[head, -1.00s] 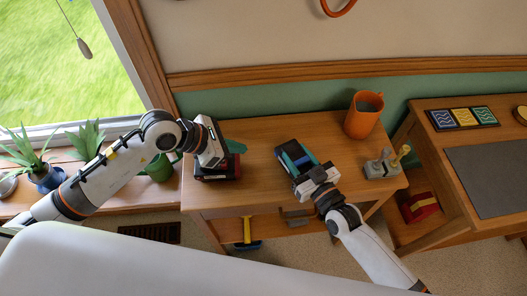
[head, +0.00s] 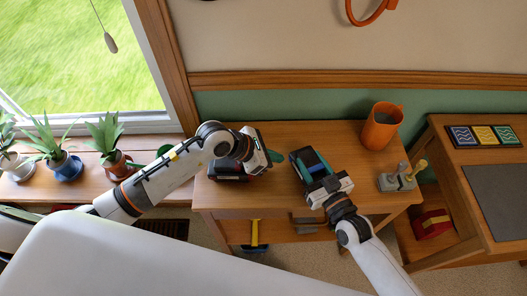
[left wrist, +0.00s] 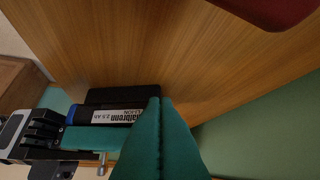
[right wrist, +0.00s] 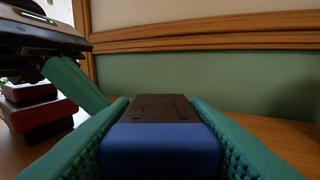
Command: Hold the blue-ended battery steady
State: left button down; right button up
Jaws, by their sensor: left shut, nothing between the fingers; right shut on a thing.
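The blue-ended battery (head: 314,167) is black with a blue end and lies at the middle of the wooden table. My right gripper (head: 318,172) is shut on it; in the right wrist view the blue end (right wrist: 160,150) sits between the two teal fingers. In the left wrist view its white printed label (left wrist: 115,116) reads 2.5 Ah. My left gripper (head: 277,157) is shut and empty, just left of the battery. Its teal fingers (left wrist: 160,105) are together and cover part of the label's right end in the left wrist view; I cannot tell whether they touch.
A black-and-red device (head: 228,170) stands under my left wrist; its red base shows in the right wrist view (right wrist: 42,118). An orange mug (head: 381,126) and a grey item with a yellow part (head: 397,178) stand at the right. The table (head: 310,130) is bare behind the battery.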

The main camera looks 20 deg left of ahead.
pick_arm(q)
jog(key=shift+w+d+f, duration=0.25)
jog(key=shift+d+f, duration=0.15)
jog(key=shift+f, duration=0.1)
jog(key=shift+w+d, duration=0.4)
jog(key=shift+d, duration=0.1)
jog(key=shift+w+d+r, duration=0.1)
jog(key=shift+w+d, duration=0.05)
jog(key=shift+d, duration=0.1)
pick_arm(e)
jog(key=shift+s+a, duration=0.2)
jog(key=shift+w, duration=0.2)
pick_arm(q)
jog(key=v, duration=1)
jog(key=shift+a, duration=0.25)
pick_arm(e)
jog(key=shift+d, duration=0.2)
